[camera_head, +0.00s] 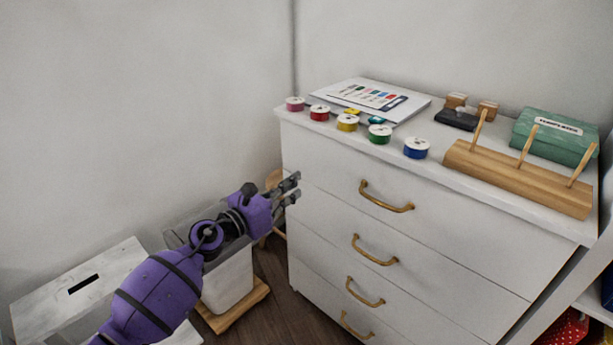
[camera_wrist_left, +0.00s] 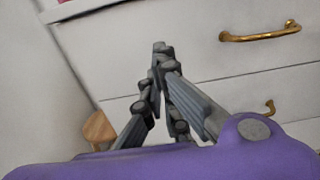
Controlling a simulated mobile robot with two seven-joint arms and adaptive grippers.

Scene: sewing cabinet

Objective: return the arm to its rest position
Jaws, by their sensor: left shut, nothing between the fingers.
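My left gripper (camera_head: 291,188) is in front of the left part of the white cabinet (camera_head: 335,186), below its top. In the left wrist view the gripper's fingertips (camera_wrist_left: 161,48) meet, with nothing between them. The cabinet's drawer fronts and a brass handle (camera_wrist_left: 260,33) show behind the fingers in that view. My left arm (camera_head: 158,290), purple, reaches in from the lower left. My right gripper is not in the head view.
Several thread spools, such as the blue one (camera_head: 416,148), stand along the cabinet top. A wooden peg rack (camera_head: 520,178) and a green box (camera_head: 553,137) are at the right. A white box with a slot (camera_head: 85,270) and a bin (camera_head: 228,282) stand below, near my arm.

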